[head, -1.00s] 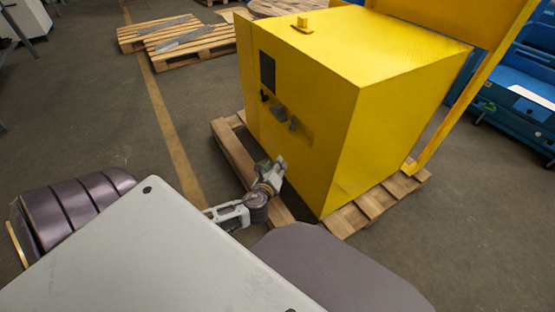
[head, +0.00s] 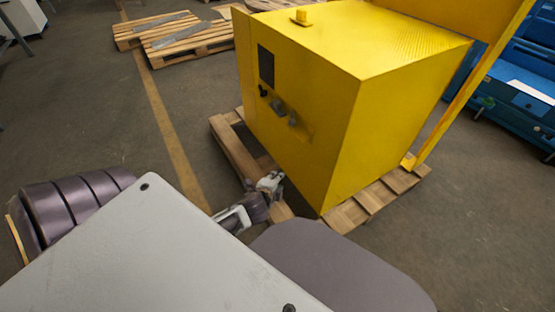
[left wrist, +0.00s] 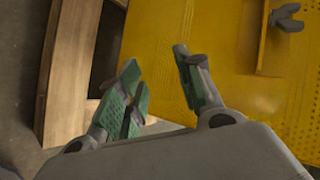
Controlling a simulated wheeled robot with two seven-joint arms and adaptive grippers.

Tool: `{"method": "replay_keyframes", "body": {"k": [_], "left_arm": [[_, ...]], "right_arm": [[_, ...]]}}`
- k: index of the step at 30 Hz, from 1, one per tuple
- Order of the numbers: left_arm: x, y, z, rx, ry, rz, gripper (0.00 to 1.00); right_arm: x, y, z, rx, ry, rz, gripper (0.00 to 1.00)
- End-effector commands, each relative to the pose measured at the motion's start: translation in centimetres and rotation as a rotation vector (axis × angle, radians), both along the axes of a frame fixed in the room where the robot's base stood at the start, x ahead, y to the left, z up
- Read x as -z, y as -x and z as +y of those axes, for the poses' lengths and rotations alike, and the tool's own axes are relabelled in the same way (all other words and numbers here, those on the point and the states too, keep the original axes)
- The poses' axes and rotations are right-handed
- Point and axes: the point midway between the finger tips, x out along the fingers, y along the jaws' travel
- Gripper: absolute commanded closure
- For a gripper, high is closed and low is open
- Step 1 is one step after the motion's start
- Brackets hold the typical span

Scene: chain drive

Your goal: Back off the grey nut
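A grey wing-shaped nut (left wrist: 287,18) shows at the top right of the left wrist view, on a raised yellow strip of the yellow machine's face. In the head view, two small grey parts, the left one (head: 277,106) and the right one (head: 292,119), sit on that face; I cannot tell which is the nut in the wrist view. My left gripper (head: 271,183) is below them, near the pallet, apart from the nut. In the wrist view its green-padded fingers (left wrist: 163,88) are spread with nothing between them. My right gripper is not in view.
The yellow machine (head: 395,120) stands on a wooden pallet (head: 233,155), whose boards stick out beside my left gripper. A black knob (head: 263,91) and dark panel (head: 266,66) are on its face. More pallets (head: 190,45) lie behind.

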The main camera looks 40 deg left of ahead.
Motion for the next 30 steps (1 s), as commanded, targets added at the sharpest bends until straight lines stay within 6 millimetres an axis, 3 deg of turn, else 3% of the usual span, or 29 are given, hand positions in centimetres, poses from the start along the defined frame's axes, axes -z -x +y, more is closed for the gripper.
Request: {"method": "replay_keyframes", "body": {"k": [21, 30], "left_arm": [[2.3, 2.4, -2.9, -0.289, 0.592, -0.007, 0.65], [2.6, 2.9, -3.5, -0.36, 0.722, -0.01, 0.65]], "right_arm": [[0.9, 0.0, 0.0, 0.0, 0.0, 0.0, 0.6], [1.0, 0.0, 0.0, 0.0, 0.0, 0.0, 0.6]]}}
